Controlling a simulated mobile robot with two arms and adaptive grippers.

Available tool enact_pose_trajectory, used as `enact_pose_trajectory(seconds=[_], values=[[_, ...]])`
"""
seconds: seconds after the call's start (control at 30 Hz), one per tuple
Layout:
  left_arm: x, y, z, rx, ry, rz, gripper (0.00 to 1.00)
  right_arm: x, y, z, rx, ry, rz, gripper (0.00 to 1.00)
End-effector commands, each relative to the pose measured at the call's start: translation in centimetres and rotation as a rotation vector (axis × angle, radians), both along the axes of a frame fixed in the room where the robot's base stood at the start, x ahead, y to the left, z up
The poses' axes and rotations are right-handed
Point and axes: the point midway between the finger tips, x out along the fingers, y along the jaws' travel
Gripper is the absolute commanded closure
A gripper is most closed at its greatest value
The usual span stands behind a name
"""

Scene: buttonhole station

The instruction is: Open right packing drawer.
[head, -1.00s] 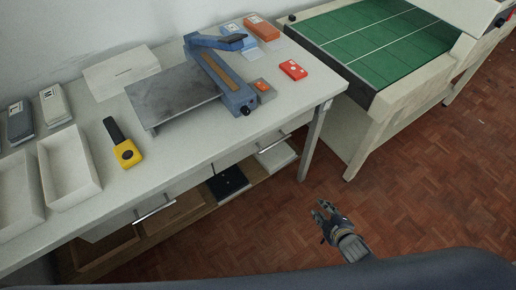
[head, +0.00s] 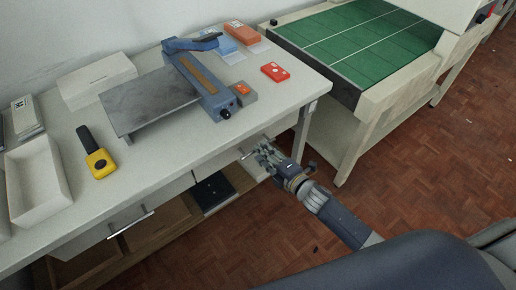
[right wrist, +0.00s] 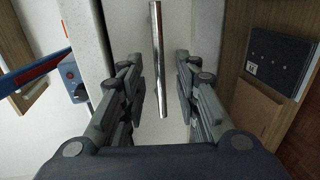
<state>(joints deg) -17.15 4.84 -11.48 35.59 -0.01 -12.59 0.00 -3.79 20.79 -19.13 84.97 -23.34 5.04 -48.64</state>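The right packing drawer (head: 213,170) is set under the front edge of the table and looks shut, its front partly hidden by my gripper. Its metal bar handle (head: 245,155) shows beside my right gripper (head: 261,154). In the right wrist view the handle (right wrist: 159,60) stands between the two spread fingers of my right gripper (right wrist: 158,78), with a gap on both sides. The pale drawer front (right wrist: 178,30) lies behind the bar. My right gripper is open and empty. My left gripper is not in view.
The left drawer has its own handle (head: 130,223). The packing table (head: 165,165) carries a blue press (head: 205,80), a yellow-black tool (head: 97,155), a red box (head: 275,72) and white trays. A lower shelf holds a black item (head: 213,190). A green-topped table (head: 360,40) stands right. Floor in front is clear.

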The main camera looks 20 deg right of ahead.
Motion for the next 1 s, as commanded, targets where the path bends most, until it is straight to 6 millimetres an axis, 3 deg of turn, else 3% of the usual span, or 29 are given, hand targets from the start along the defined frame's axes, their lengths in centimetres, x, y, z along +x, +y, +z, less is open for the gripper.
enact_pose_trajectory(seconds=[0.2,0.63,0.77,1.0], values=[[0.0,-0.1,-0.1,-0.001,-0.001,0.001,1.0,2.5,0.9,-0.5,0.001,-0.001,0.0,0.7],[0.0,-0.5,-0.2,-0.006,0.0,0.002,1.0,3.2,1.2,-0.7,0.002,0.001,0.001,0.7],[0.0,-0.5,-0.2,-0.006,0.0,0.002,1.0,3.1,1.2,-0.7,0.002,0.001,0.001,1.0],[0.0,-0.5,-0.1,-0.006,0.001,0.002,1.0,3.1,1.2,-0.7,0.002,0.002,0.0,1.0]])
